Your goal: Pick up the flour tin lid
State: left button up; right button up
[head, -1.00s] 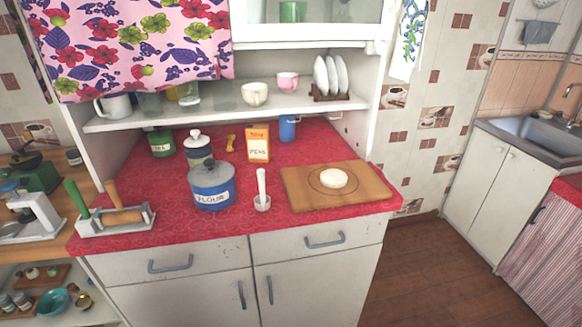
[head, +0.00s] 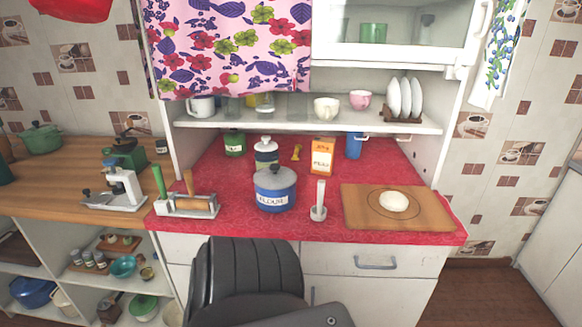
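The flour tin (head: 275,195) is a blue tin with a "FLOUR" label. It stands upright on the red oilcloth counter (head: 250,222), near its front edge. Its grey lid (head: 275,176), with a small knob on top, sits on the tin. A dark padded part and a grey part at the bottom centre rise in front of the cabinet; I cannot tell whether they are mine. Neither of my grippers shows in the head view.
A white pestle-like tool (head: 319,200) stands just right of the tin. A wooden board (head: 430,207) with dough (head: 393,201) lies farther right. A dark-lidded jar (head: 266,153) is close behind the tin. A rack with green and wooden handles (head: 188,206) sits left.

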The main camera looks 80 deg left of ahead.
aim_at(275, 177)
jog(key=i, duration=2.05)
jog(key=u, duration=2.4)
